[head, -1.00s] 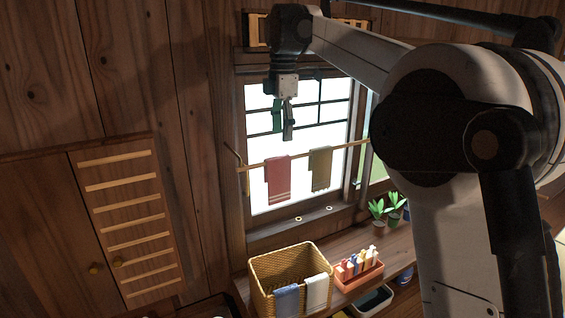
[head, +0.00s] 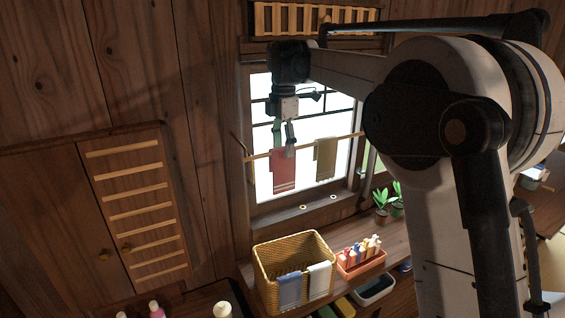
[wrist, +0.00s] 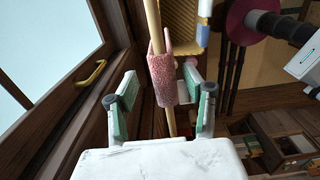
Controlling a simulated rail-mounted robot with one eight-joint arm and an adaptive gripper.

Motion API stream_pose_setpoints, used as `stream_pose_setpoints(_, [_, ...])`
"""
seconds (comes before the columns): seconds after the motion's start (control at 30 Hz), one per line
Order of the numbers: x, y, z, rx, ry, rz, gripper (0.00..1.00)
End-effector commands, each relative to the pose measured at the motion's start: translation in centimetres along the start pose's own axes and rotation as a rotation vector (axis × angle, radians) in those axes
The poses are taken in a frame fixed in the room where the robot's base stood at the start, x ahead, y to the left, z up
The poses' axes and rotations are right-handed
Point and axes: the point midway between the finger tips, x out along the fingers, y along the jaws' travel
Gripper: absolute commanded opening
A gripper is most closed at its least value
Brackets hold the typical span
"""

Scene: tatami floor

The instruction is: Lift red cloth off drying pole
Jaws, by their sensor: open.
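The red cloth (head: 284,175) hangs folded over the wooden drying pole (head: 310,147) in front of the window. In the wrist view the red cloth (wrist: 162,76) lies over the pole (wrist: 152,22), between and slightly beyond my open fingers. My gripper (head: 284,142) is at the pole's height over the cloth's top. In the wrist view my gripper (wrist: 160,95) has its two green-padded fingers apart, one on each side of the cloth, with no clear contact. The cloth's lower end is hidden in the wrist view.
An olive cloth (head: 326,158) hangs to the right on the same pole. Below stand a wicker basket (head: 262,262) with blue and white cloths over its rim, an orange tray (head: 362,264) of bottles and potted plants (head: 388,200). The window frame (wrist: 75,110) is close on the left.

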Motion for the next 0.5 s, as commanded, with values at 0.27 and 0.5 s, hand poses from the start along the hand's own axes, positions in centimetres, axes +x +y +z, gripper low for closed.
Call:
stream_pose_setpoints(0.27, [2.5, -0.4, -0.5, 0.000, 0.000, 0.000, 0.46])
stream_pose_setpoints(0.5, [4.9, -0.5, -0.5, 0.000, 0.000, 0.000, 0.46])
